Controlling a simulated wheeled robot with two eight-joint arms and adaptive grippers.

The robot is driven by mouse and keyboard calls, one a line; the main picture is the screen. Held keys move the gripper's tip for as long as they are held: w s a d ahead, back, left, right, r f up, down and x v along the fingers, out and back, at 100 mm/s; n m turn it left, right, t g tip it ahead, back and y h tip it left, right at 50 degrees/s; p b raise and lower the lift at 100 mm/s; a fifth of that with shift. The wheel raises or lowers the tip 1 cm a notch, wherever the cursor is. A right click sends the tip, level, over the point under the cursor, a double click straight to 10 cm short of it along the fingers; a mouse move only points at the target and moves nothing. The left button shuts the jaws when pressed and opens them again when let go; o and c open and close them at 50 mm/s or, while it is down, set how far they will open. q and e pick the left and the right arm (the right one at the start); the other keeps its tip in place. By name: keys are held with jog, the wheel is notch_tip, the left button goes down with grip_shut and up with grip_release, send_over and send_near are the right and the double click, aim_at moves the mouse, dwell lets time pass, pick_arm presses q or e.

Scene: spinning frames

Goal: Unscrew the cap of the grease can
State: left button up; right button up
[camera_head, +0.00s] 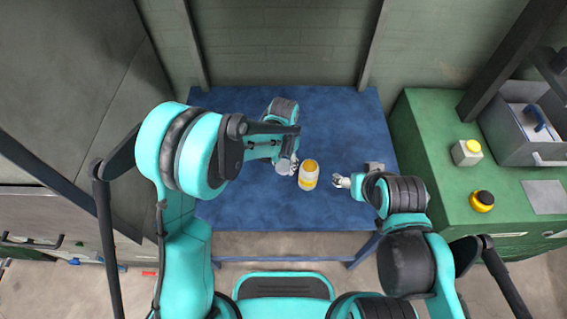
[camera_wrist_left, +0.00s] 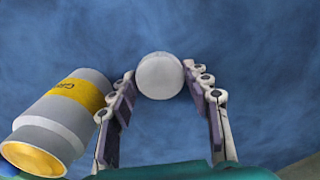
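The grease can (camera_head: 308,177) stands upright on the blue table, pale with a yellow label band; its top shows golden with no cap on it. The can also shows at the lower left in the left wrist view (camera_wrist_left: 62,118). A round pale grey cap (camera_wrist_left: 160,76) sits between the fingertips of my left gripper (camera_wrist_left: 160,80), which look closed on its sides. In the head view my left gripper (camera_head: 293,168) is just left of the can, and the cap cannot be made out. My right gripper (camera_head: 341,181) is right of the can, apart from it; its opening is too small to tell.
The blue table (camera_head: 330,112) is otherwise clear, with free room behind the can. A green cabinet (camera_head: 440,135) at right carries a white box with a yellow button (camera_head: 467,152), a yellow and black round item (camera_head: 482,201) and a grey bin (camera_head: 515,128).

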aim_at(284, 166)
pick_arm(q)
jog(key=shift+o, duration=1.2)
jog(key=shift+r, duration=0.2)
notch_tip(284, 166, up, 12)
jog(key=p, duration=0.4)
jog(key=s+a+r+n+t, duration=0.3)
jog(key=s+a+r, duration=0.3)
jog(key=a+r, duration=0.35)
jog(key=s+a+n+t, duration=0.4)
jog(key=s+a, duration=0.4)
jog(key=s, duration=0.1)
jog(key=shift+s+a+r, duration=0.15)
jog(key=shift+s+r, duration=0.05)
jog(key=shift+s, duration=0.15)
